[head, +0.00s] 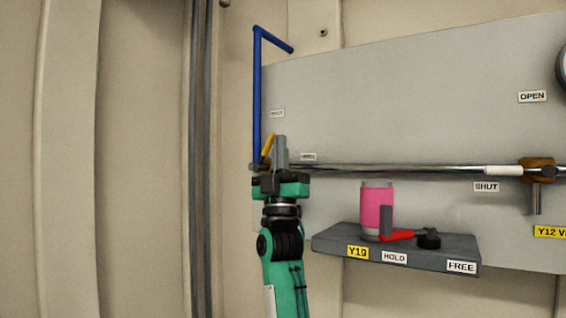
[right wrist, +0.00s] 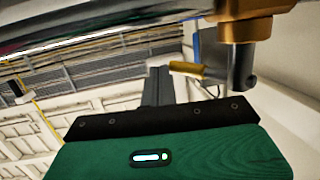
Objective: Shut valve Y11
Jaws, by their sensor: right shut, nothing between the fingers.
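A valve with a yellow lever (head: 268,146) sits at the left end of the steel pipe, by the foot of a blue pipe; no Y11 tag is readable on it. The lever points upward, leaning slightly right. In the right wrist view the yellow lever (right wrist: 187,69) runs sideways from a dark stem under a brass body (right wrist: 238,28). My right gripper (head: 281,140) is upright, shut and empty, just right of the lever and partly covering the valve. Its fingers (right wrist: 157,72) show beside the lever's tip; I cannot tell whether they touch. My left gripper is out of view.
The steel pipe (head: 400,169) runs right to another brass valve (head: 537,170) above a Y12 tag (head: 550,232). A grey shelf (head: 330,240) holds a pink can (head: 376,208) and a red-handled part (head: 397,236). The blue pipe (head: 257,95) rises left of my gripper.

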